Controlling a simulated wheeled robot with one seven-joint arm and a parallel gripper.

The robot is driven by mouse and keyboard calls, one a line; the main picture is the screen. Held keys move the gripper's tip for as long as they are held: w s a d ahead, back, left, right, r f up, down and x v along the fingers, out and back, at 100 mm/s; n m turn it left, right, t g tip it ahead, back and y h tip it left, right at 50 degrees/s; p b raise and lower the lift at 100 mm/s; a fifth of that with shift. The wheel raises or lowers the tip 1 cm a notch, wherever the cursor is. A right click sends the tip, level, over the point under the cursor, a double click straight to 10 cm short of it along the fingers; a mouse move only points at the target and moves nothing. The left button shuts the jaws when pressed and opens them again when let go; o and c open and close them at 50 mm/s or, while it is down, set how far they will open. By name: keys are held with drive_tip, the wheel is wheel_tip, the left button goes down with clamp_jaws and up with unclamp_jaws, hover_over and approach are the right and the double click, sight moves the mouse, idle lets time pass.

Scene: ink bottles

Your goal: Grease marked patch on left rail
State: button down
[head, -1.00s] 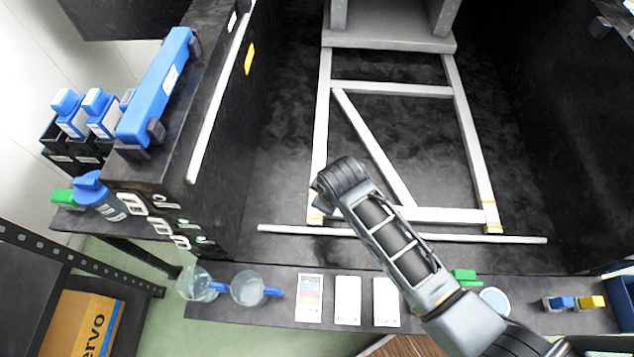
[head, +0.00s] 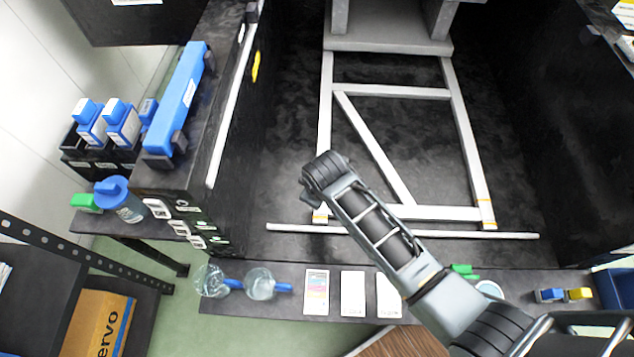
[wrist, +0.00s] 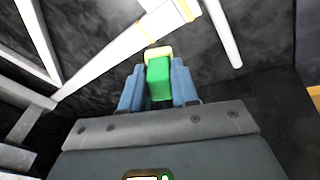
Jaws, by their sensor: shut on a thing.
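My gripper (wrist: 157,82) shows in the wrist view with its two blue-grey fingers shut on a green block (wrist: 159,78) with a cream pad at its far end. The left rail (head: 325,120) of the pale frame lies on the dark floor of the bay. Thin orange lines mark a patch (head: 320,213) near its front end. In the wrist view a pale bar with yellow-orange lines (wrist: 185,10) runs just beyond the pad. I cannot tell whether the pad touches it. In the head view my wrist hides the fingers and the block.
A thin pale rod (head: 450,234) lies across the front of the frame. A dark wall (head: 240,150) bounds the bay on the left.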

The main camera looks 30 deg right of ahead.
drive_tip(key=shift+r+p, duration=1.25)
drive_tip(key=shift+r, duration=0.5)
drive_tip(key=shift+d, duration=0.1)
